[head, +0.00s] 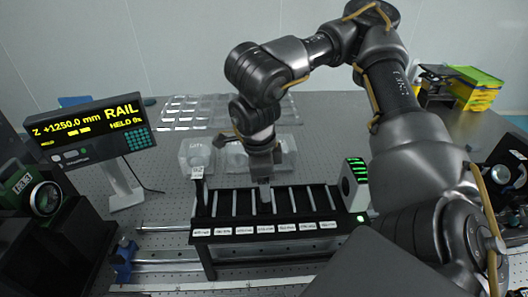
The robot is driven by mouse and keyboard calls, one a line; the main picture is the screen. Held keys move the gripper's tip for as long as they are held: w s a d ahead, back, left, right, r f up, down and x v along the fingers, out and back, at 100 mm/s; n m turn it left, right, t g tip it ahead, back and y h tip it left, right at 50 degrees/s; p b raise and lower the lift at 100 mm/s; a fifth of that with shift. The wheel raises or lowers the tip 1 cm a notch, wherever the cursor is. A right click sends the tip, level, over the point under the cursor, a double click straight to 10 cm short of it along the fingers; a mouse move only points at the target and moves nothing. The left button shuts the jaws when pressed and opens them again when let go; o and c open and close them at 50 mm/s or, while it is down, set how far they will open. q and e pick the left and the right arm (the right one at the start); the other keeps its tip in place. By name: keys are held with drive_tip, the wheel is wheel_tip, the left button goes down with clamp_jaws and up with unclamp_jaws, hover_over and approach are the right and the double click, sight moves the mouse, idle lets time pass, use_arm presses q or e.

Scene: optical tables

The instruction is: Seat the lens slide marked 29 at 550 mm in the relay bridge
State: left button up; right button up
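The black relay bridge (208,262) stands in the middle of the table, with a row of upright slots and small white labels along its front. The label text is too small to read. My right arm reaches in from the right, and its gripper (265,178) points down over the middle of the bridge, its tip at or just above the slots. A narrow grey piece shows at the tip; I cannot tell if it is a finger or a held slide. No slide marked 29 can be made out. My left gripper is out of view.
A display (92,132) at left reads "Z +1250.0 mm RAIL HELD 0s". Clear containers (197,153) stand behind the bridge, with flat clear trays (184,112) farther back. A white-and-black unit with green lights (354,184) is at the bridge's right end. Yellow boxes (474,88) sit back right.

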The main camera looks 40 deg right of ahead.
drive_tip(key=shift+s+a+f, duration=0.1)
drive_tip(key=shift+s+f, duration=0.1)
drive_tip(key=shift+f, duration=0.35)
drive_tip(key=shift+c, duration=0.8)
drive_tip(key=o, duration=1.6)
drive_tip(key=shift+o, duration=2)
drive_tip(key=shift+w, duration=0.25)
drive_tip(key=shift+s+r, duration=0.1)
drive_tip(key=shift+r, duration=0.1)
